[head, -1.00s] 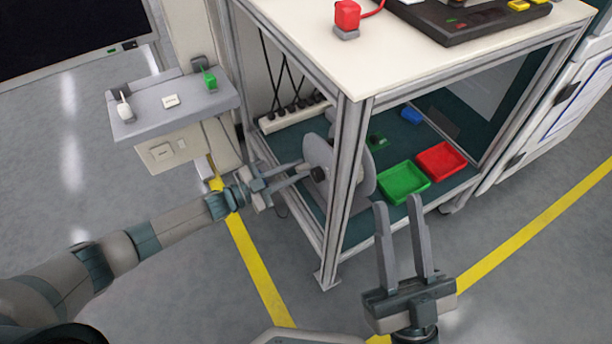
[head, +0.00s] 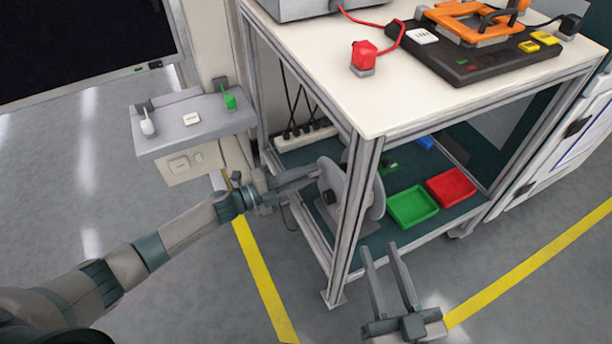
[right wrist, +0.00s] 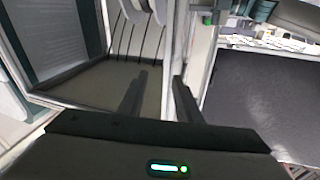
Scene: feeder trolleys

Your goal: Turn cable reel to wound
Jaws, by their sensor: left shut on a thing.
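The cable reel (head: 369,192) is a pale grey disc with a dark hub, on the lower shelf of the trolley behind its front post. Part of it is hidden by the post. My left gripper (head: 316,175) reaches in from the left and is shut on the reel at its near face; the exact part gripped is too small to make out. My right gripper (head: 380,250) is open and empty, in front of the trolley and apart from it. Its two spread fingers also show in the right wrist view (right wrist: 158,85).
The trolley's metal post (head: 352,220) stands close beside the reel. A green tray (head: 412,206) and a red tray (head: 451,187) lie right of it. A power strip (head: 304,137) is behind. A small grey shelf (head: 195,122) with switches is left. The floor in front is clear.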

